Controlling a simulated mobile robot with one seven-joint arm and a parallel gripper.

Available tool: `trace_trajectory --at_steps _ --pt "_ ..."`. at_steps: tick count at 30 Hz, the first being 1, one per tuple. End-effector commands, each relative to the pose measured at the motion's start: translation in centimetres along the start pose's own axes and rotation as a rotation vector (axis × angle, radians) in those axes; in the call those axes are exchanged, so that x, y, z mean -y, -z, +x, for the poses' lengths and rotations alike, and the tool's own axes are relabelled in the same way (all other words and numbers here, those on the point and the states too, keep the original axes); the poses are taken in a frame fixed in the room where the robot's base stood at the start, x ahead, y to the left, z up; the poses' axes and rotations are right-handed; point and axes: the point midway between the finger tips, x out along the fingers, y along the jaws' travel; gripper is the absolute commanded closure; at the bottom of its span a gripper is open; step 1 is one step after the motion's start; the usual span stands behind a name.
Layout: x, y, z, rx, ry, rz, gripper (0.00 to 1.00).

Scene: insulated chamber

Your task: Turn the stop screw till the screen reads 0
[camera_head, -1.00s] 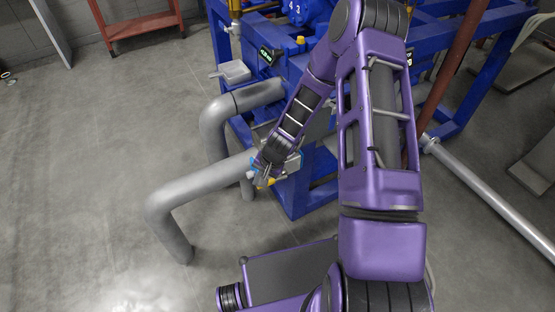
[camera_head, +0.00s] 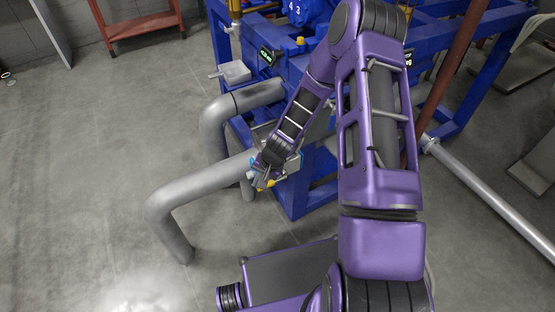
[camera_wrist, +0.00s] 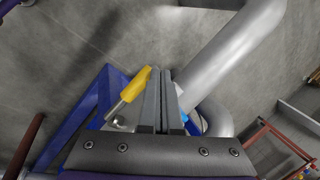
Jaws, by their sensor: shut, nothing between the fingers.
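My gripper (camera_head: 263,181) hangs low beside the blue frame, near the end of a grey pipe. In the wrist view its two grey fingers (camera_wrist: 160,72) are together with nothing between them. A yellow handle on a metal rod (camera_wrist: 135,85) lies just left of the fingers; I cannot tell whether they touch. A small blue part (camera_wrist: 184,117) shows partly behind the right finger. I cannot tell for sure which part is the stop screw. A small dark screen with green characters (camera_head: 265,56) is on the blue machine; its reading is too small to read.
A bent grey pipe (camera_head: 200,187) runs close to my gripper, and another (camera_head: 247,99) stands behind it. The blue frame (camera_head: 295,193) is just right. A second small screen (camera_head: 408,57) is partly hidden by my arm. The floor at left is open.

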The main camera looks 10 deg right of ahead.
Motion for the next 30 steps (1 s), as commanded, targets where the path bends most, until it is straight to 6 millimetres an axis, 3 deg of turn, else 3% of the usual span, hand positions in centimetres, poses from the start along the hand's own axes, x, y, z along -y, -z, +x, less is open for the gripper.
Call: trace_trajectory --at_steps 11,30 --pt "0.1 0.0 -0.5 0.000 0.000 0.000 1.00" --pt "0.1 0.0 -6.2 0.000 0.000 0.001 1.00"
